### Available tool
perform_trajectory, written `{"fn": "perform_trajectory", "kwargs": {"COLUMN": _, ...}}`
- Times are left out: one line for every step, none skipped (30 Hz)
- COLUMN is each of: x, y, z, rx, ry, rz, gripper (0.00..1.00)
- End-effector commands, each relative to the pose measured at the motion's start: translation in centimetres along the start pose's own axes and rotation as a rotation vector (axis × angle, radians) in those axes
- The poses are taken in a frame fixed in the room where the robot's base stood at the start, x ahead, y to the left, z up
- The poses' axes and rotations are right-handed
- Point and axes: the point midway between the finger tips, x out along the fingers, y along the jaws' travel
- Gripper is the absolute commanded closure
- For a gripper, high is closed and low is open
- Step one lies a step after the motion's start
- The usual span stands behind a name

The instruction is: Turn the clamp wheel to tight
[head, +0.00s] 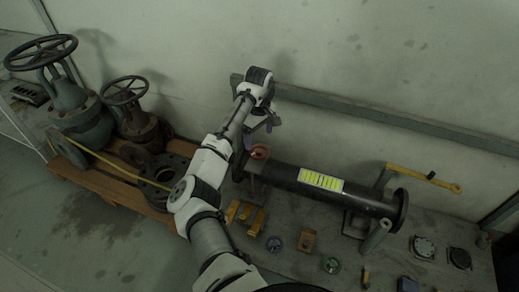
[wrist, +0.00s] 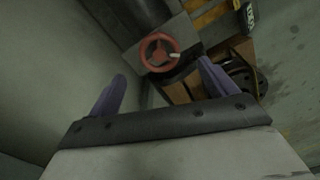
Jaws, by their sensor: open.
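The clamp wheel is a small red handwheel with spokes and a pale knob. In the wrist view the red wheel (wrist: 160,52) sits ahead of my gripper (wrist: 160,92), between the lines of its two purple fingers. The fingers stand wide apart with nothing between them. In the head view the red wheel (head: 260,151) is at the left end of the dark pipe (head: 290,179), partly beside my arm. My gripper (head: 262,126) is a little above and behind the wheel, apart from it. Any tightness mark cannot be made out.
Yellow blocks (head: 246,216) and small parts lie on the bench in front. Large valves (head: 75,110) stand on a wooden pallet (head: 112,187) at left. The wall rail (head: 390,121) runs close behind.

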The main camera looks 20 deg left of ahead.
Motion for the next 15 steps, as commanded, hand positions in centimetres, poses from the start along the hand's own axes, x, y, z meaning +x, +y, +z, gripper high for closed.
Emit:
{"fn": "perform_trajectory", "kwargs": {"x": 1.4, "y": -0.1, "z": 0.0, "rx": -0.001, "ry": 0.000, "rz": -0.001, "gripper": 0.16}}
{"fn": "perform_trajectory", "kwargs": {"x": 2.0, "y": -0.1, "z": 0.0, "rx": -0.001, "ry": 0.000, "rz": -0.001, "gripper": 0.16}}
{"fn": "perform_trajectory", "kwargs": {"x": 2.8, "y": -0.1, "z": -0.1, "rx": -0.001, "ry": 0.001, "rz": -0.002, "gripper": 0.16}}
{"fn": "perform_trajectory", "kwargs": {"x": 3.2, "y": -0.1, "z": -0.1, "rx": -0.001, "ry": 0.001, "rz": -0.001, "gripper": 0.16}}
{"fn": "perform_trajectory", "kwargs": {"x": 3.7, "y": -0.1, "z": -0.1, "rx": -0.001, "ry": 0.001, "rz": -0.001, "gripper": 0.16}}
{"fn": "perform_trajectory", "kwargs": {"x": 4.3, "y": -0.1, "z": -0.1, "rx": -0.001, "ry": 0.000, "rz": -0.001, "gripper": 0.16}}
{"fn": "perform_trajectory", "kwargs": {"x": 4.6, "y": 0.0, "z": -0.1, "rx": -0.001, "ry": 0.000, "rz": 0.000, "gripper": 0.16}}
{"fn": "perform_trajectory", "kwargs": {"x": 4.9, "y": 0.0, "z": 0.0, "rx": 0.000, "ry": 0.000, "rz": 0.000, "gripper": 0.16}}
{"fn": "perform_trajectory", "kwargs": {"x": 5.3, "y": 0.0, "z": 0.0, "rx": 0.000, "ry": 0.000, "rz": 0.000, "gripper": 0.16}}
{"fn": "perform_trajectory", "kwargs": {"x": 5.5, "y": 0.0, "z": 0.0, "rx": 0.000, "ry": 0.000, "rz": 0.000, "gripper": 0.16}}
{"fn": "perform_trajectory", "kwargs": {"x": 5.7, "y": 0.0, "z": 0.0, "rx": 0.000, "ry": 0.001, "rz": 0.000, "gripper": 0.16}}
{"fn": "perform_trajectory", "kwargs": {"x": 5.8, "y": 0.0, "z": 0.0, "rx": 0.000, "ry": 0.001, "rz": 0.001, "gripper": 0.16}}
{"fn": "perform_trajectory", "kwargs": {"x": 5.9, "y": 0.0, "z": 0.0, "rx": 0.000, "ry": 0.001, "rz": 0.002, "gripper": 0.16}}
{"fn": "perform_trajectory", "kwargs": {"x": 6.0, "y": 0.0, "z": 0.0, "rx": 0.000, "ry": 0.001, "rz": 0.002, "gripper": 0.16}}
{"fn": "perform_trajectory", "kwargs": {"x": 6.0, "y": 0.0, "z": 0.0, "rx": 0.000, "ry": 0.001, "rz": 0.002, "gripper": 0.16}}
